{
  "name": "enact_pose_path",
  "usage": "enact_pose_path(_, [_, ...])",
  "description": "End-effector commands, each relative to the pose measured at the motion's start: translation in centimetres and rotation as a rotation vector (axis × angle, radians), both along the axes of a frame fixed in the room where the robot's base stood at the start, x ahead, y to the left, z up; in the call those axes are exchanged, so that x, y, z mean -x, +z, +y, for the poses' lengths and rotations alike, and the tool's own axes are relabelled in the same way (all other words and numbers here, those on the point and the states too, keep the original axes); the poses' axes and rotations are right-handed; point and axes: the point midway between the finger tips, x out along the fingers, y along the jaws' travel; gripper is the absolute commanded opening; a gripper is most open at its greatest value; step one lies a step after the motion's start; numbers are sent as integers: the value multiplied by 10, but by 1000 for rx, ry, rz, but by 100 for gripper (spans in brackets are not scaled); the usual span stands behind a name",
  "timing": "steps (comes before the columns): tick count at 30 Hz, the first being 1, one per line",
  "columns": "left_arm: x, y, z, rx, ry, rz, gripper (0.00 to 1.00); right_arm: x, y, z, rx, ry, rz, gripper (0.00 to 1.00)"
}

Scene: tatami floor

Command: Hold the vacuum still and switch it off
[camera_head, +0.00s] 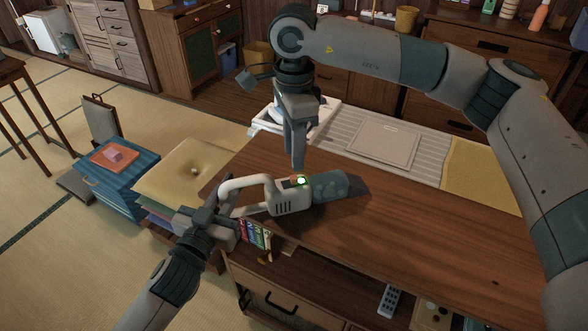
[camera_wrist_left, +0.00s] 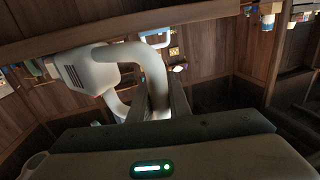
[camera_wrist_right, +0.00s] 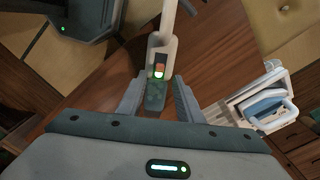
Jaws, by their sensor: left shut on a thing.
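The hand-held vacuum (camera_head: 290,197) lies on the wooden table, with a white looped handle and a clear bluish front part. A green light glows on its top beside an orange button (camera_wrist_right: 160,67). My left gripper (camera_head: 222,206) is shut on the rear of the vacuum's handle; the left wrist view shows the handle (camera_wrist_left: 152,68) between its fingers. My right gripper (camera_head: 298,165) points down just above the vacuum's top. In the right wrist view its fingers (camera_wrist_right: 159,98) are apart, with the bluish part seen between them. Whether a fingertip touches the vacuum I cannot tell.
The wooden table top (camera_head: 440,215) is clear to the right. Behind it lie a slatted surface with a grey board (camera_head: 383,144) and a white tray (camera_wrist_right: 268,97). Stacked cushions (camera_head: 187,168) stand at the left. Books (camera_head: 254,234) sit below the table edge.

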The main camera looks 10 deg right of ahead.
Motion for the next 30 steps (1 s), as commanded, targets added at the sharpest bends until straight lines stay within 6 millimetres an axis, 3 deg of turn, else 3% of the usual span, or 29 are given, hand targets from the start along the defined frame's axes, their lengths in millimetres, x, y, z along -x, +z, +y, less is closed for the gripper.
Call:
enact_pose_path(6, [0, 0, 0, 0, 0, 0, 0, 1, -36, 0, 0, 1, 3, 33])
enact_pose_path(12, [0, 0, 0, 0, 0, 0, 0, 1, -56, 0, -1, 1, 2, 33])
enact_pose_path(24, [0, 0, 0, 0, 0, 0, 0, 0, -61, 0, 0, 1, 0, 33])
enact_pose_path(28, [0, 0, 0, 0, 0, 0, 0, 0, -61, 0, -1, 0, 0, 4])
enact_pose_path(30, [0, 0, 0, 0, 0, 0, 0, 0, -61, 0, -1, 0, 0, 0])
